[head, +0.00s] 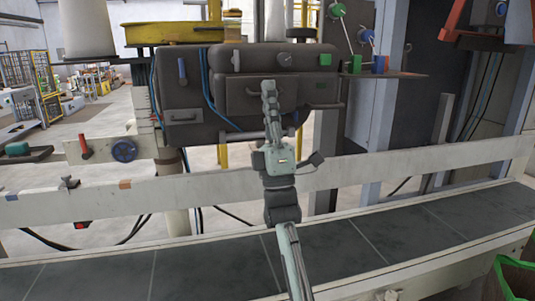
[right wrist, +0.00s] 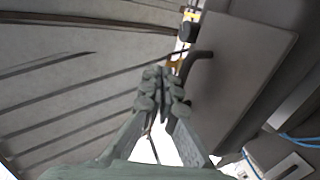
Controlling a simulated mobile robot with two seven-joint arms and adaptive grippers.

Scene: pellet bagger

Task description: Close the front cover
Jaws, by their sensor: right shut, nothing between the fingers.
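The dark grey-brown bagger unit (head: 190,95) hangs above the far side of the conveyor. Its front cover (head: 243,97) is a dark panel low on the unit, partly hidden behind my gripper. My right gripper (head: 268,88) is shut and empty, pointing up in front of this panel. In the right wrist view the closed fingertips (right wrist: 166,78) are beside a dark flat panel (right wrist: 245,65) with a black bent handle (right wrist: 197,66). I cannot tell whether the fingers touch the panel, or how far it stands open. My left gripper is not in view.
A dark conveyor belt (head: 355,248) with a pale rail (head: 350,172) behind it crosses below the unit. A yellow round part (head: 172,32) sits above the unit at left. A shelf with coloured levers (head: 385,72) juts out at right. A green crate (head: 515,278) stands at lower right.

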